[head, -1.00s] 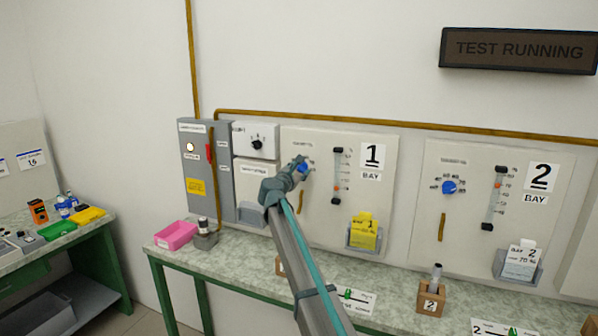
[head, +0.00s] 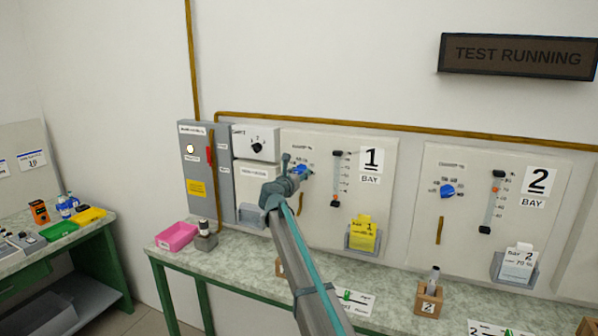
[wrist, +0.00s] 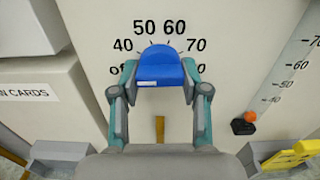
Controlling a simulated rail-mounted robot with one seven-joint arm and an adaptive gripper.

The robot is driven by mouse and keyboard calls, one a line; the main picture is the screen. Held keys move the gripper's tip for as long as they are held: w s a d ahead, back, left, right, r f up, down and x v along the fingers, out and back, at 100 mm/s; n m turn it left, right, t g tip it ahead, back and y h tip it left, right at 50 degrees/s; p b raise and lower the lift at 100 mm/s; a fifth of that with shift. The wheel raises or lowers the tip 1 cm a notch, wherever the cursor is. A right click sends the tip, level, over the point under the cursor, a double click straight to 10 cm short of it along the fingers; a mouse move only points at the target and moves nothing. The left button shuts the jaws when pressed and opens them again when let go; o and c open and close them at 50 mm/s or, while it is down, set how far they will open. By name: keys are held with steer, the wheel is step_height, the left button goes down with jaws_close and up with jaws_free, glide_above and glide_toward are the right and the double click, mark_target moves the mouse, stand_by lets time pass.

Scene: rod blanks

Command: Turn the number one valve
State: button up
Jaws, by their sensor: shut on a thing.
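The number one valve is a blue knob (wrist: 160,66) on the bay 1 panel, ringed by a printed scale with 40, 50, 60 and 70 readable. It also shows in the head view (head: 300,170), partly hidden by my gripper. My gripper (wrist: 160,84) is shut on this knob, one finger on each side. In the head view my gripper (head: 293,178) is at the panel, left of the bay 1 gauge (head: 336,178). An orange marker (wrist: 250,116) sits low on that gauge. I cannot make out where the knob points.
A yellow bay 1 card (head: 364,232) stands in a holder below the gauge. The bay 2 panel (head: 465,215) with its own blue knob (head: 447,191) is to the right. A grey cabinet (head: 196,205) and white box (head: 256,143) are left. The bench (head: 235,262) runs below.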

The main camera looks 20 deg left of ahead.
steer(key=shift+r+n+p, duration=0.1)
steer(key=shift+n+p, duration=0.2)
steer(key=shift+n, duration=0.4)
steer(key=o, duration=1.2)
steer(key=shift+c, duration=0.2)
steer(key=s, duration=1.2)
steer(key=shift+n, duration=0.3)
